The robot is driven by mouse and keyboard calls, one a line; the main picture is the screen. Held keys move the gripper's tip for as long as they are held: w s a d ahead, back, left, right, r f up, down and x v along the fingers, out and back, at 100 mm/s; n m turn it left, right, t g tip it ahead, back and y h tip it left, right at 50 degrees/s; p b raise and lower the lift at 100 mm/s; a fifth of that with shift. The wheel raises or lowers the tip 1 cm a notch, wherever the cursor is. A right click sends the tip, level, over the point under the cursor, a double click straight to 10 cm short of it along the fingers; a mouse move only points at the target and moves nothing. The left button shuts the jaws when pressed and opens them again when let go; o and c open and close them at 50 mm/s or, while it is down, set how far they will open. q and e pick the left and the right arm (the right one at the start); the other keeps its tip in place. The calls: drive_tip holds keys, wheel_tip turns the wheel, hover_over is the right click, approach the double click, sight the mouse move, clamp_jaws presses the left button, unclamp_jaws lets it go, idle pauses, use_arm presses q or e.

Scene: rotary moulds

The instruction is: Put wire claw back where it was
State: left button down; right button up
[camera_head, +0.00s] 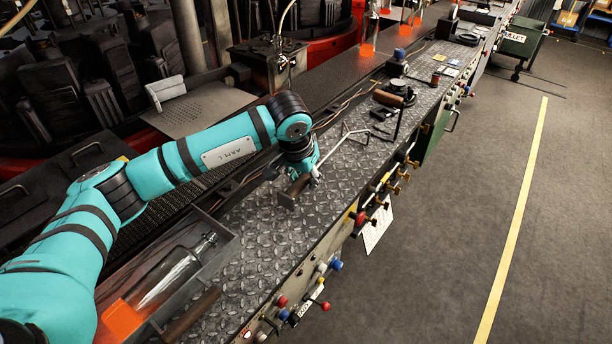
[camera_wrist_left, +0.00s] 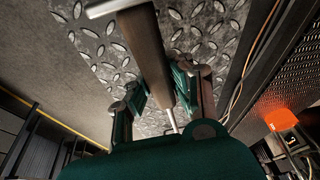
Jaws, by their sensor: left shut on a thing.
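The wire claw has a brown handle (camera_head: 298,186) with a metal end and a thin bent wire part (camera_head: 345,137) that reaches away along the bench. My left gripper (camera_head: 304,174) is over the diamond-plate bench top (camera_head: 262,238), shut on the handle. In the left wrist view the brown handle (camera_wrist_left: 146,45) runs between the two fingers of my left gripper (camera_wrist_left: 160,90), with a metal rod beyond them. The claw is low over the plate; I cannot tell whether it touches. My right gripper is not in view.
A tray (camera_head: 222,232) at the lower left holds a clear glass bottle (camera_head: 170,275) with a glowing orange end. A brown-handled tool (camera_head: 388,99) and other tools lie farther along the bench. Coloured valve knobs (camera_head: 336,265) line its front edge. Bare plate lies nearer the tray.

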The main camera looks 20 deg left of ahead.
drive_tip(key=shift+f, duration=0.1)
use_arm(q)
drive_tip(key=shift+f+b, duration=0.2)
drive_tip(key=shift+b, duration=0.1)
drive_tip(key=c, duration=1.2)
unclamp_jaws()
drive_tip(key=shift+r, duration=0.1)
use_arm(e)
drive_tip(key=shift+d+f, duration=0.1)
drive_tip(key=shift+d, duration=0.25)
use_arm(q)
drive_tip(key=shift+r, duration=0.35)
drive_tip(key=b+v, duration=0.2)
drive_tip(key=v, duration=0.8)
drive_tip(key=shift+r, duration=0.3)
drive_tip(key=shift+s+r, duration=0.25)
drive_tip(key=shift+r, duration=0.2)
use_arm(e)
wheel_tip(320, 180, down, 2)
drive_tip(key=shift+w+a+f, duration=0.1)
